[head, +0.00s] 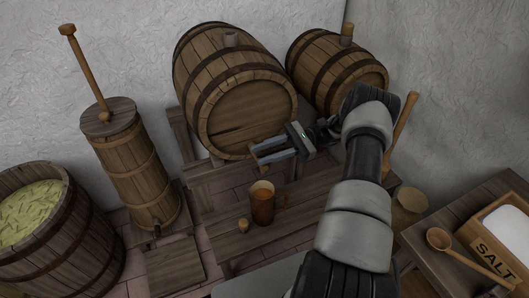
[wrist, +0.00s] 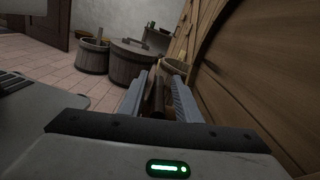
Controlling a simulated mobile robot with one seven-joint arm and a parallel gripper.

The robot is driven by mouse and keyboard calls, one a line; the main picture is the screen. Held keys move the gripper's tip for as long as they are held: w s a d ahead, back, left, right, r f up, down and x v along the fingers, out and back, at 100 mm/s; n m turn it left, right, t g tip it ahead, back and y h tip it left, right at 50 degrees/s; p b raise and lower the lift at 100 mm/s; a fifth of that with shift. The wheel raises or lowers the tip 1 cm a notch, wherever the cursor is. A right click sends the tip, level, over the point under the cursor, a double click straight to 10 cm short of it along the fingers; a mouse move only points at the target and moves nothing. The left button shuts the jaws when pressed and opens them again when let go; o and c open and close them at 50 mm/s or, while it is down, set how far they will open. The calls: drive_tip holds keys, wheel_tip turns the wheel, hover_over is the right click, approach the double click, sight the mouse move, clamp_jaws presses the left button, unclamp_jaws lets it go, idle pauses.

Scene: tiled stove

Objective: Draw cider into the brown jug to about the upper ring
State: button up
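The brown jug (head: 262,207) stands upright on a low wooden bench, its handle to the right. Its inside shows orange-brown; I cannot make out a cider level or the upper ring. The large barrel (head: 238,112) lies on its side behind it, end facing forward. My gripper (head: 268,154) is above the jug at the lower part of the barrel's face. Its two fingers are apart, pointing left, with a brown wooden piece (wrist: 157,100), perhaps the tap, between them in the wrist view. Gaps seem to show beside this piece. No cider stream is visible.
A small wooden piece (head: 243,225) sits on the bench (head: 222,236) left of the jug. A smaller barrel (head: 338,68) lies at the back right. A churn (head: 131,165) and a tub (head: 50,230) stand left. A table with a salt box (head: 497,247) and ladle (head: 440,241) is right.

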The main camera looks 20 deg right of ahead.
drive_tip(key=d, duration=0.7)
drive_tip(key=shift+w+d, duration=0.2)
